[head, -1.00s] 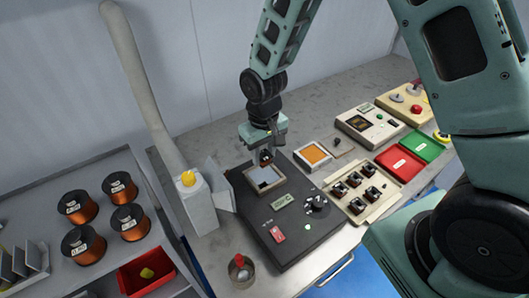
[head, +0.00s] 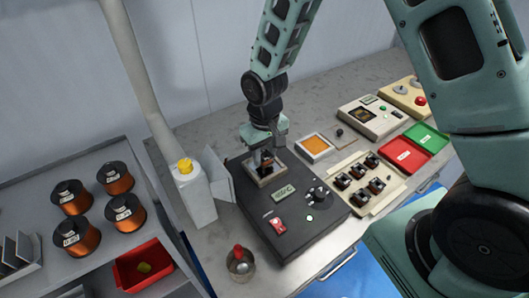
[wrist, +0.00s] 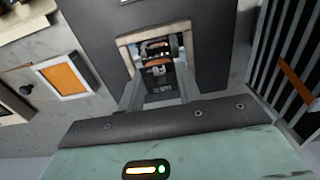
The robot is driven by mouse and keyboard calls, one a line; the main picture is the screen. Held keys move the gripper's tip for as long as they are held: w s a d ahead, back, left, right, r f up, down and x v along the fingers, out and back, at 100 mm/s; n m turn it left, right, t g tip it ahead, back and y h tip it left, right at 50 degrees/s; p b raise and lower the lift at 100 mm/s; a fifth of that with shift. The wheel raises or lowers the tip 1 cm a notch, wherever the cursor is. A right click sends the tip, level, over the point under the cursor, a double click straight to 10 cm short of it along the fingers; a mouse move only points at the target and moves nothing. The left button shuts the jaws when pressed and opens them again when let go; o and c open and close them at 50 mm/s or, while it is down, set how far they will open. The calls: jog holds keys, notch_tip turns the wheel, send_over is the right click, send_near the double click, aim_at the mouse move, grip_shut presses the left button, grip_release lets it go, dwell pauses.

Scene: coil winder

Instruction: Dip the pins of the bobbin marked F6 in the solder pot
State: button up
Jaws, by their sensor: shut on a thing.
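My gripper (head: 264,158) is shut on a dark bobbin (head: 266,167) with a copper-coloured winding. The wrist view shows the bobbin (wrist: 160,67) between my two fingers, above or in the square opening of the solder pot. Its mark is too small to read. The solder pot (head: 300,232) is a black box with a pale-framed square bath (head: 266,184), a small display, a knob and a red switch. The bath's pale frame (wrist: 126,52) surrounds the bobbin in the wrist view. The bobbin hides most of the solder, and I cannot tell whether its pins touch it.
A pale tray (head: 358,203) with several bobbins stands right of the pot. An orange pad (head: 315,146) lies behind it. A white bottle with a yellow cap (head: 195,193) and a grey upright panel (head: 218,173) stand close left. A small metal cup (head: 240,264) stands in front.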

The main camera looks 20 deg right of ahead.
jog(key=shift+f+b, duration=0.55)
jog(key=shift+f, duration=0.3)
jog(key=shift+r, duration=0.15)
dwell(1.6)
jog(key=shift+r+p, duration=2.3)
jog(key=shift+r, duration=0.45)
jog(key=shift+f, duration=0.1)
